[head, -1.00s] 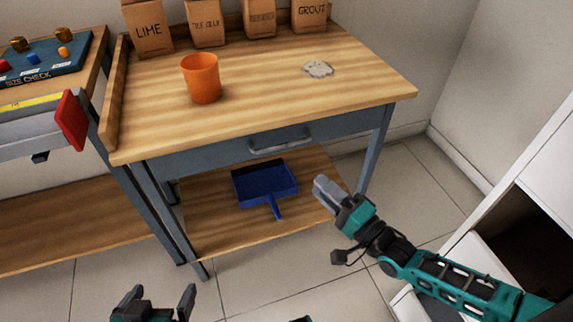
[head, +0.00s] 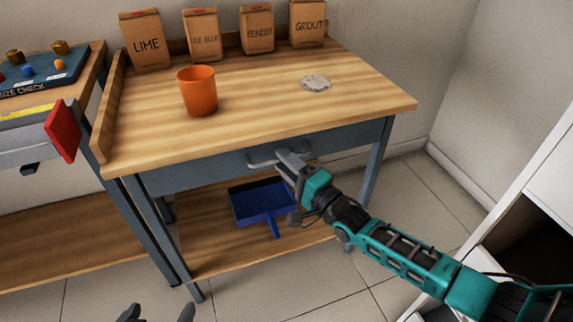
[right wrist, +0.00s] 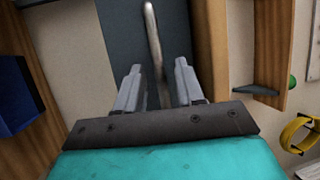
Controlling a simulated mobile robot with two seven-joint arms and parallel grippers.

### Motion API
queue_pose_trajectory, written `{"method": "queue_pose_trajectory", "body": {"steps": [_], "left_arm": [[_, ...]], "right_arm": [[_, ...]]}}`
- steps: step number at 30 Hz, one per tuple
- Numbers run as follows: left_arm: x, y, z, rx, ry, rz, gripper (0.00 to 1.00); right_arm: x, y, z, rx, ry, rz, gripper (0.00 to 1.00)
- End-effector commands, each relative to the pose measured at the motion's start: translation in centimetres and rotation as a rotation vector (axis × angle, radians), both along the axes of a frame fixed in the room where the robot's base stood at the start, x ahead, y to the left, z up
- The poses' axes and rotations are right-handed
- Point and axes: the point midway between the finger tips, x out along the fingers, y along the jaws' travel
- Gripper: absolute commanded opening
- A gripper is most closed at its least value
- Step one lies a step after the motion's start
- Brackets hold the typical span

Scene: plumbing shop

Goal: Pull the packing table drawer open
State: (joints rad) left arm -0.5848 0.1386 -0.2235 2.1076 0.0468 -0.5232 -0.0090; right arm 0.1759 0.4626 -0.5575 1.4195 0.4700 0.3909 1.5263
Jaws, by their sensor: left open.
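The packing table (head: 300,112) has a wooden top and a blue-grey drawer front (head: 215,171) that looks flush with the frame. A grey bar handle (head: 262,161) sits on the drawer front. My right gripper (head: 290,160) is at the right part of this handle and hides some of it. In the right wrist view, the handle (right wrist: 153,40) runs between the two spread fingers of my right gripper (right wrist: 158,85), with a gap visible on each side. My left gripper (head: 156,314) is open and empty at the bottom edge of the head view, away from the table.
An orange cup (head: 199,92), a grey patch (head: 316,83) and several labelled bags (head: 146,42) are on the tabletop. A blue dustpan (head: 258,203) lies on the lower shelf (head: 205,255). A white cabinet (head: 545,165) stands at right. The floor before the table is clear.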

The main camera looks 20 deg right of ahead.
Motion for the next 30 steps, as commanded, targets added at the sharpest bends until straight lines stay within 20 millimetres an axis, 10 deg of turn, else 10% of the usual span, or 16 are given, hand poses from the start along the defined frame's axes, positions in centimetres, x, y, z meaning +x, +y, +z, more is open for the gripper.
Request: {"method": "queue_pose_trajectory", "body": {"steps": [8,20,30], "left_arm": [[-0.04,-0.03,-0.05,0.001,0.003,-0.002,1.0],[-0.04,0.09,-0.1,0.006,0.001,-0.004,1.0],[-0.02,0.14,-0.11,0.007,0.0,-0.004,1.0]], "right_arm": [[0.14,0.09,0.04,0.001,0.0,0.0,0.38],[0.11,0.05,0.03,0.0,0.0,0.0,0.0],[0.12,0.04,0.03,0.0,0.0,0.0,0.0]]}}
